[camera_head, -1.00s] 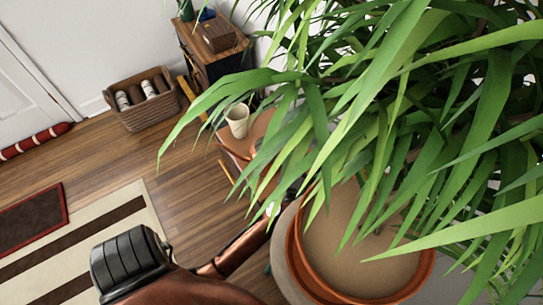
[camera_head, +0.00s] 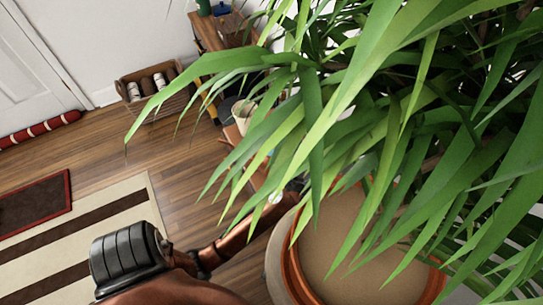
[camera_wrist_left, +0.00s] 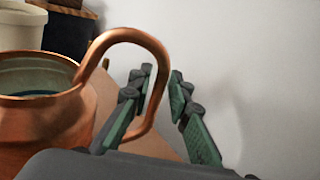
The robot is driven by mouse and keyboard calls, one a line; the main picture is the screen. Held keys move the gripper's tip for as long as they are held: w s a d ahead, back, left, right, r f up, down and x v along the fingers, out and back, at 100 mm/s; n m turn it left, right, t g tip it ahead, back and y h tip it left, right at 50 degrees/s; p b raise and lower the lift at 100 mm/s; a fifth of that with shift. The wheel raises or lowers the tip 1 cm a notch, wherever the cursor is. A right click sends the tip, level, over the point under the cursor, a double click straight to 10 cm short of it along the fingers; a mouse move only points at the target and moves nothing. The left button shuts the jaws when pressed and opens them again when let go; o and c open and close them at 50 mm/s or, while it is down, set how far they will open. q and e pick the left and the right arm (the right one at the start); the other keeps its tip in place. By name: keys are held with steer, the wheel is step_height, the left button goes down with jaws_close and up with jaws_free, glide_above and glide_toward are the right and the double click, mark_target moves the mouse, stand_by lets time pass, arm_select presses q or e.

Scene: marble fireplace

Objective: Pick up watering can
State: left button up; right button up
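The copper watering can (camera_wrist_left: 45,125) stands at the left of the left wrist view, its round opening facing up with something dark inside. Its curved handle (camera_wrist_left: 120,37) arches right and comes down between the fingers of my left gripper (camera_wrist_left: 163,85). The fingers are on either side of the handle and look open, with a gap towards the right finger. In the head view, plant leaves hide my left gripper and the can. My right gripper is in neither view.
A large plant (camera_head: 400,110) in a terracotta pot (camera_head: 432,285) fills the right of the head view. A cream cup (camera_head: 243,112) shows behind leaves. A wicker basket (camera_head: 172,105) stands by the wall. Open floor and a striped rug (camera_head: 95,215) lie to the left.

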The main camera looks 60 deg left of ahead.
arm_select(q)
jaws_close()
stand_by(0.4)
steer(key=shift+r, duration=0.2)
